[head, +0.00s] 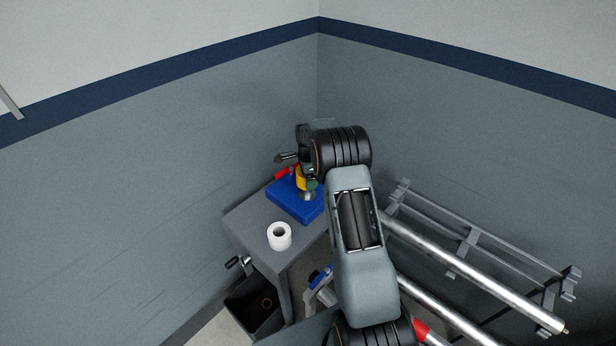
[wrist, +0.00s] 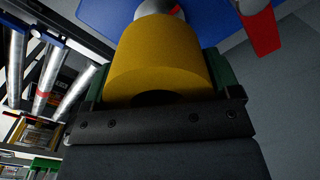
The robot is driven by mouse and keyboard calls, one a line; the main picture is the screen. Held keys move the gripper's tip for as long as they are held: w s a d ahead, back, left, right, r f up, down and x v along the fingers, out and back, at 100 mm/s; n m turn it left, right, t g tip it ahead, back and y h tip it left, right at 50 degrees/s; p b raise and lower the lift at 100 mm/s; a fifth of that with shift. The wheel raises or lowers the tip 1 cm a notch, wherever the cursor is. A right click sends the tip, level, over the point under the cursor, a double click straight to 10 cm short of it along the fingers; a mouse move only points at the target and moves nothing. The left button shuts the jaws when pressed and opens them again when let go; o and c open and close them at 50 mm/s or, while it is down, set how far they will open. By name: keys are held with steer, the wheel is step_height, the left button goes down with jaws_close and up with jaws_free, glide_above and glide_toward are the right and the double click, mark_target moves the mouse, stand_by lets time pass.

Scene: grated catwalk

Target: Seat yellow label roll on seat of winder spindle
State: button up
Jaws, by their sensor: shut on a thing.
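The yellow label roll (wrist: 157,60) is held between the green-padded fingers of my gripper (wrist: 155,78), its near end with a dark bore facing the wrist camera. The roll also shows in the head view (head: 301,184), partly covered by my gripper. The winder spindle (head: 307,196) shows as a silver part on a blue base (head: 287,204), just below the roll. In the wrist view a rounded silver part of the spindle (wrist: 174,10) shows just past the roll's far end. I cannot tell whether they touch. The rest of the spindle is hidden.
A white roll (head: 279,238) stands on the grey bench (head: 246,222) in front of the blue base. A red part (wrist: 261,30) sits beside the base. A dark bin (head: 258,306) is below the bench. A rack with metal bars (head: 470,270) is at right.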

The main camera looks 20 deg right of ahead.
steer(key=shift+f, duration=0.15)
steer(key=shift+f+b, duration=2.1)
steer(key=shift+f, duration=0.75)
steer(key=o, duration=0.9)
steer(key=shift+r, duration=0.1)
steer(key=shift+r+p, duration=2.2)
steer(key=shift+r, duration=1.7)
